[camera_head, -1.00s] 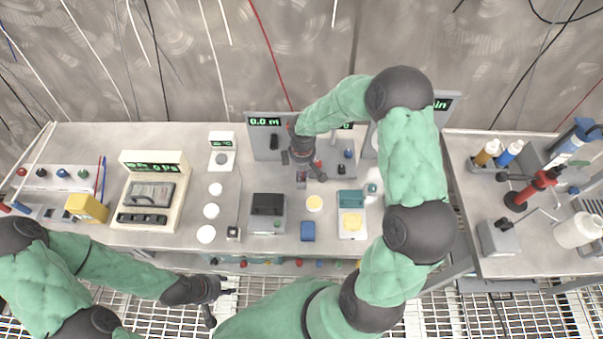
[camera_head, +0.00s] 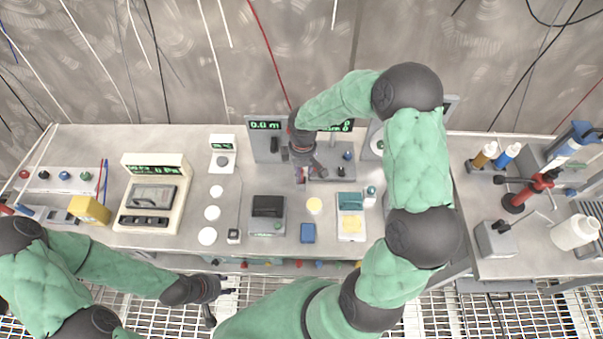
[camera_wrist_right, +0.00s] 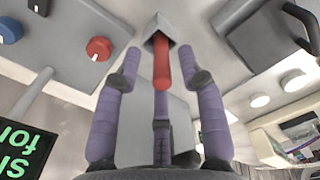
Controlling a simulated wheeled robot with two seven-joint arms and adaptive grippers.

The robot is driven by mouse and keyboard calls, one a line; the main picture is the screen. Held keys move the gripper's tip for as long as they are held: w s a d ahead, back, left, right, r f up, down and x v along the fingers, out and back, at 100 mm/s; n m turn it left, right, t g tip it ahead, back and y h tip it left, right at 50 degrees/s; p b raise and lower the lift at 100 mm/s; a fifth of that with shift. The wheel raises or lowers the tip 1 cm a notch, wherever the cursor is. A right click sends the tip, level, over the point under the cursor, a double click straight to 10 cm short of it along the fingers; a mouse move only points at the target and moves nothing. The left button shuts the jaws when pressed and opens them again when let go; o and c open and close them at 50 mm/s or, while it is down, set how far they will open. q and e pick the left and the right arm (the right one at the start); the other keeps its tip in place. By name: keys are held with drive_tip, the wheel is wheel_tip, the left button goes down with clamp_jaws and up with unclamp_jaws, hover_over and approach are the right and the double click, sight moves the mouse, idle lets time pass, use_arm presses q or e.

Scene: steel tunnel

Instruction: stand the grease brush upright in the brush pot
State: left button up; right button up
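In the right wrist view a red rod (camera_wrist_right: 161,62), which looks like the brush handle, stands out of a small grey angular block (camera_wrist_right: 157,27). I cannot tell whether this block is the brush pot; no bristles show. The fingers of my right gripper (camera_wrist_right: 160,75) are spread around the rod with gaps on both sides, empty. In the head view my right gripper (camera_head: 304,170) is low over the back middle of the bench and hides most of the rod. My left gripper (camera_head: 222,304) hangs before the bench's front edge, its fingers apart and empty.
The bench (camera_head: 270,185) carries a grey panel with green displays (camera_head: 265,126), a dark-topped grey box (camera_head: 267,213), a blue block (camera_head: 308,233) and white discs (camera_head: 207,236). A side table (camera_head: 530,255) stands right, beyond a gap.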

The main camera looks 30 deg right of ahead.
wheel_tip(320, 180, up, 9)
drive_tip(key=shift+f+p, duration=0.1)
drive_tip(key=shift+p, duration=0.6)
